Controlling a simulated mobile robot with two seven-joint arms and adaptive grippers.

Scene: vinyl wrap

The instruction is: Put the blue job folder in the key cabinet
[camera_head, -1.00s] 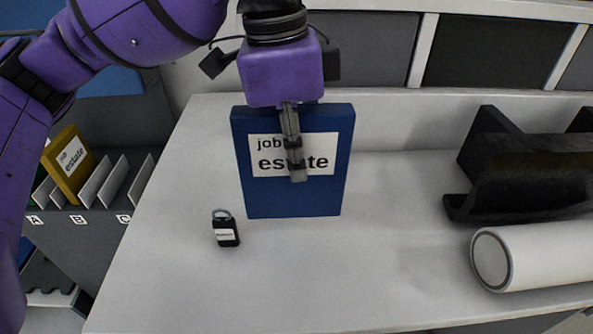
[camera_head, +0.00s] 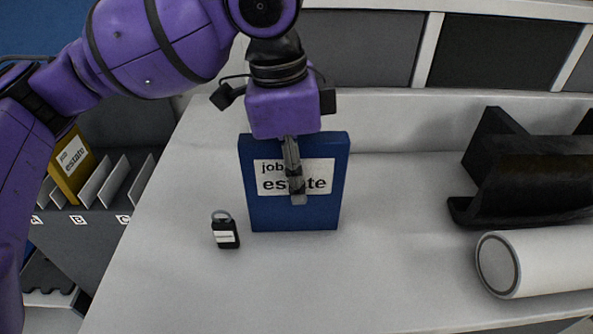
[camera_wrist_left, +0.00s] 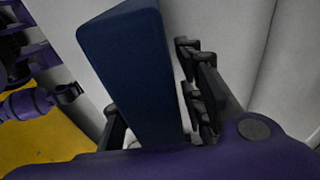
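The blue job folder (camera_head: 328,212) is upright with its white "job estate" label facing the head camera. It is over the white table, left of the middle; I cannot tell whether its bottom edge touches the tabletop. My left gripper (camera_head: 298,198) comes down from above with one finger across the label. In the left wrist view the folder (camera_wrist_left: 130,60) stands between the fingers of the left gripper (camera_wrist_left: 155,120), which appears shut on it. I cannot identify a key cabinet in these views.
A black key tag (camera_head: 226,232) lies left of the folder. A rack (camera_head: 80,230) with lettered slots and a yellow folder (camera_head: 72,168) is at the left. A black holder (camera_head: 530,195) and a white roll (camera_head: 545,263) are at the right.

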